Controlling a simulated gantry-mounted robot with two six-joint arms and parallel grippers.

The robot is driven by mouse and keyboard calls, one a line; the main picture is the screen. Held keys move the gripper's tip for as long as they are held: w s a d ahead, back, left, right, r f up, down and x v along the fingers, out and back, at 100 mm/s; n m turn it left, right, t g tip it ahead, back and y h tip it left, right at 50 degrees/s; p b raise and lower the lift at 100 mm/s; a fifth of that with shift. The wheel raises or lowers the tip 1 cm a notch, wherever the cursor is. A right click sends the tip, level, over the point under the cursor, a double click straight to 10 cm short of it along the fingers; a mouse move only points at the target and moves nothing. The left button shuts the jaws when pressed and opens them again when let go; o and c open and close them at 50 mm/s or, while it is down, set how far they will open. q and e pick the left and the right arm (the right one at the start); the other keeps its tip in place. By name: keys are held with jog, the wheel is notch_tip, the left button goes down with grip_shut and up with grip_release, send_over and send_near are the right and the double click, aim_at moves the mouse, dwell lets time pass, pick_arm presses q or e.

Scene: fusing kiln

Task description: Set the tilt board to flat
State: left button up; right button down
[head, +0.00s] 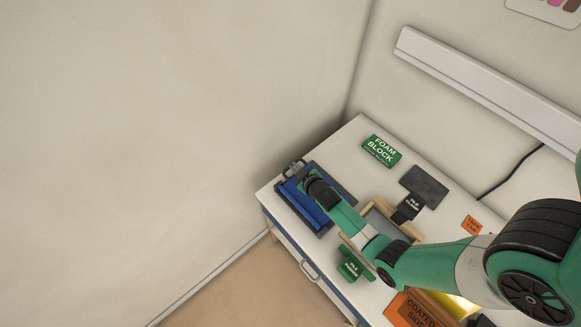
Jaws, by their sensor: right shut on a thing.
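The tilt board (303,206) is a blue panel on a dark base at the far left end of the bench. The panel looks tilted, but its exact angle is hard to tell from above. My right gripper (313,187) is over the upper right part of the board and shut on it. The wrist hides the fingertips and the part of the board they hold. My left gripper is not in view.
A green foam block (382,150) and a dark pad (424,186) lie on the white bench (350,140). Green (354,264) and black file clamps (409,207), an orange label (471,225) and an orange box (415,310) are near my arm. Walls stand behind and left.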

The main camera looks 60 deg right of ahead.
jog(key=shift+d+f, duration=0.1)
jog(key=shift+f, duration=0.25)
jog(key=shift+d+r, duration=0.1)
jog(key=shift+d, duration=0.05)
jog(key=shift+r, duration=0.4)
jog(key=r+p, duration=0.1)
jog(key=s+r+p, duration=0.1)
jog(key=r+p, duration=0.1)
jog(key=a+r+p, duration=0.1)
jog(key=shift+s+r+p, duration=0.2)
jog(key=shift+s+p, duration=0.15)
jog(key=shift+p, duration=0.05)
jog(key=s+d+p+v, duration=0.1)
jog(key=p+v, duration=0.1)
jog(key=v, duration=0.6)
jog(key=shift+s+d, duration=0.1)
jog(key=shift+s, duration=0.05)
